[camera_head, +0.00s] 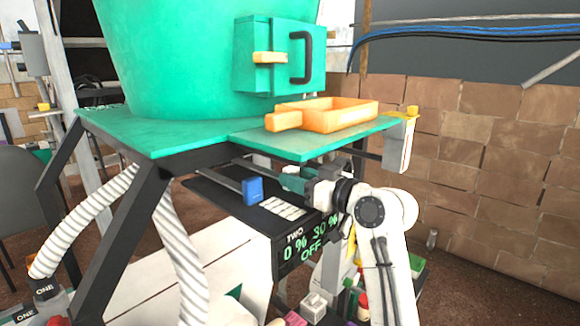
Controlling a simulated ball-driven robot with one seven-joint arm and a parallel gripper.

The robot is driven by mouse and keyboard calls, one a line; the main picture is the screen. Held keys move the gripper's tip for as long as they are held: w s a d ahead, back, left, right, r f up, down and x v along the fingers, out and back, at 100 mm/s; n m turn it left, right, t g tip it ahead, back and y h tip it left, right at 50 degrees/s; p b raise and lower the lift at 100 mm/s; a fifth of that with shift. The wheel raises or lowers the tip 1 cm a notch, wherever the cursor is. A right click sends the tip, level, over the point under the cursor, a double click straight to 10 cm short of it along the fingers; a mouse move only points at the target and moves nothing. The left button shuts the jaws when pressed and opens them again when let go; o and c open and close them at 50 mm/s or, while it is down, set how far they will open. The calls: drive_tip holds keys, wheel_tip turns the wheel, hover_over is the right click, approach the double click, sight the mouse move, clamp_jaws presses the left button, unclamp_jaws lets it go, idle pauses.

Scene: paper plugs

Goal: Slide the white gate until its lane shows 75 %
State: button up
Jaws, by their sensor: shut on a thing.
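My gripper (292,181) reaches in from the right under the green table top, at the rails of the black unit. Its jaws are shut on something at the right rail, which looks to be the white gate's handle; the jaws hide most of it. The blue gate handle (252,190) stands to the left on its own rail, apart from my gripper.
A green hopper (190,60) stands on the green table top (140,136), with an orange tray (335,113) close above my arm. White corrugated hoses (178,240) hang at the left. A brick wall (490,160) is at the right.

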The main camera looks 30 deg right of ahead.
drive_tip(key=shift+c, duration=1.1)
drive_tip(key=shift+v, duration=0.9)
idle(0.3)
drive_tip(key=o, duration=1)
drive_tip(key=shift+v, duration=2)
